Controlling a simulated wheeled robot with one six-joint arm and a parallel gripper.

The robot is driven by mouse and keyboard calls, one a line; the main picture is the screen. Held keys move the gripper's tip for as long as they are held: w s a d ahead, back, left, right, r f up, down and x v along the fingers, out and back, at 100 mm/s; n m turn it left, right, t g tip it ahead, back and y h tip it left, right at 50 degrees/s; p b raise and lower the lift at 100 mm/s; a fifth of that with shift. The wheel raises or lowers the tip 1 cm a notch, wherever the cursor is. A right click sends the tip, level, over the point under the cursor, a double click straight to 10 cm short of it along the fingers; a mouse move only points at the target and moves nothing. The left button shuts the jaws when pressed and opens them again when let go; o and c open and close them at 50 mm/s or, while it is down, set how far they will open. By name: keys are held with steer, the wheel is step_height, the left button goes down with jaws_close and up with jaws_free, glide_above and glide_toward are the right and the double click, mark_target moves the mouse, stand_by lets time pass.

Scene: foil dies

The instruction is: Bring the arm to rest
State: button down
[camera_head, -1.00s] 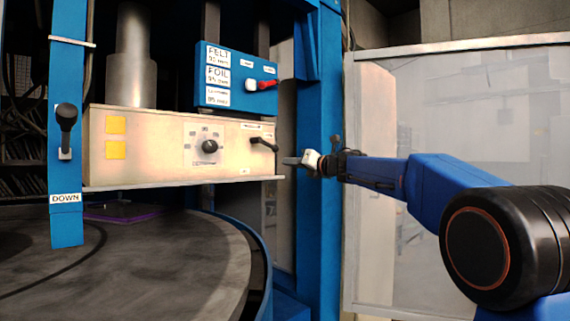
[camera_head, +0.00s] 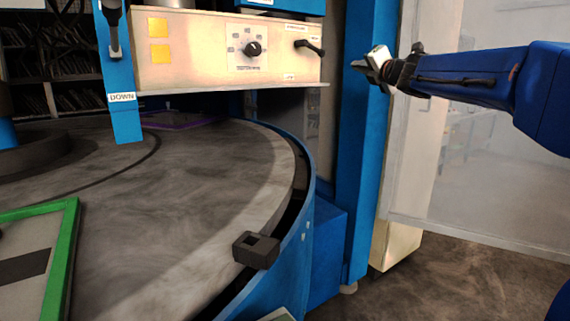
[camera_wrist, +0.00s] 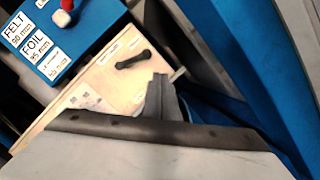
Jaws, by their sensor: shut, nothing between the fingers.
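My gripper (camera_head: 374,67) is at the upper right in the head view, held in the air in front of a blue upright post (camera_head: 369,150). It is shut and empty. In the wrist view its fingers (camera_wrist: 163,98) show together at the middle, just below the black lever (camera_wrist: 133,60) of the cream control panel (camera_wrist: 95,85). In the head view the gripper is to the right of the panel (camera_head: 190,60) and apart from it.
A large round grey table (camera_head: 215,190) with a blue rim fills the left and middle. A dark square block (camera_head: 256,249) sits at its edge. A green-framed plate (camera_head: 62,260) lies at the lower left. A translucent panel (camera_head: 450,180) stands behind my arm.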

steer(key=s+d+f+m+g+h, duration=0.2)
steer(key=s+d+f+m+h, duration=0.25)
steer(key=s+f+m, duration=0.55)
steer(key=s+d+f+m+g+h, duration=0.35)
steer(key=s+d+f+m, duration=0.25)
steer(key=s+f+m, duration=0.45)
steer(key=s+a+f+m+g, duration=0.1)
steer(key=s+f+m+g, duration=0.1)
steer(key=s+f, duration=0.7)
steer(key=s+a+f+m+g+y, duration=0.1)
steer(key=s+a+f+m+g, duration=0.1)
steer(key=s+f, duration=0.7)
steer(key=s+a+f+m+g+y, duration=0.1)
steer(key=s+f+m+g, duration=0.3)
steer(key=s+f, duration=0.5)
steer(key=s+a+m, duration=0.1)
steer(key=s, duration=0.4)
steer(key=shift+a+f, duration=0.2)
